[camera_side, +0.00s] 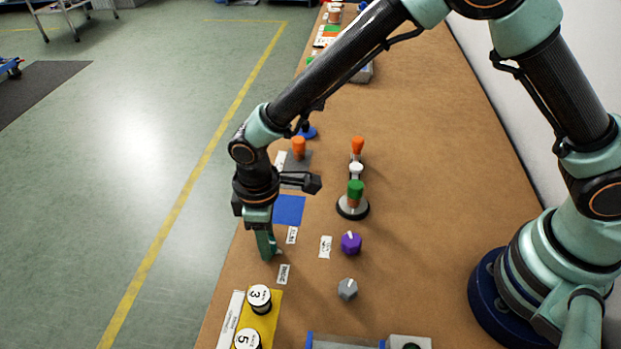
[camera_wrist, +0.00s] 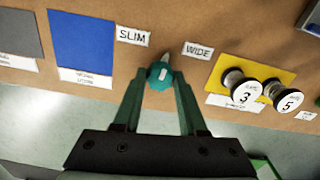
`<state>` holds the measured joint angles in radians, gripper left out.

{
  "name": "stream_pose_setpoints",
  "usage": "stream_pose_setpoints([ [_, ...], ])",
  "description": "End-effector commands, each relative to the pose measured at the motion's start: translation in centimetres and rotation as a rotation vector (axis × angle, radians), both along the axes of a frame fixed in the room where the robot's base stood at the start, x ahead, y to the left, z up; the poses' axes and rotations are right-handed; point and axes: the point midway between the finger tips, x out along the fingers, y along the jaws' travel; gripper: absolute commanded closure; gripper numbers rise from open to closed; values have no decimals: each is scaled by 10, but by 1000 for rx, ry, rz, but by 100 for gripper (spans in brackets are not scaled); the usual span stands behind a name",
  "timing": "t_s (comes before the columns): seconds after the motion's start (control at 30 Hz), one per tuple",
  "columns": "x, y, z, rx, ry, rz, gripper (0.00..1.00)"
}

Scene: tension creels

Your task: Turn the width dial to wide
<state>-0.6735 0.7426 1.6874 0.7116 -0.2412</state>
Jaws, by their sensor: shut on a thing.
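The width dial (camera_wrist: 158,78) is a small teal knob with a white mark and a pointed tip. Its tip points away from my gripper, slightly toward the WIDE side, between the SLIM label (camera_wrist: 133,36) and the WIDE label (camera_wrist: 198,51). My gripper (camera_wrist: 160,83) has a finger on either side of the dial and is shut on it. In the side view my gripper (camera_side: 267,248) reaches down at the bench's left edge, and the dial is hidden by the fingers. The WIDE label (camera_side: 284,274) lies just in front of it there.
A yellow mat (camera_side: 274,319) holds two white-topped spools, marked 3 (camera_side: 260,297) and 5 (camera_side: 247,340). A blue square (camera_side: 289,209) lies behind my gripper. A purple knob (camera_side: 351,243), a grey knob (camera_side: 348,289) and a green-and-orange stack (camera_side: 355,190) stand to the right.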

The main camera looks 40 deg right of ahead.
Motion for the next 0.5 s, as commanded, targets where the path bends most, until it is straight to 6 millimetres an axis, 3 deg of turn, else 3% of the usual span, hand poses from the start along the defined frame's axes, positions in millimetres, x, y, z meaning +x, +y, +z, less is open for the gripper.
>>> stream_pose_setpoints([
  [0.5,0,0,1,-1,1,-455,100],
])
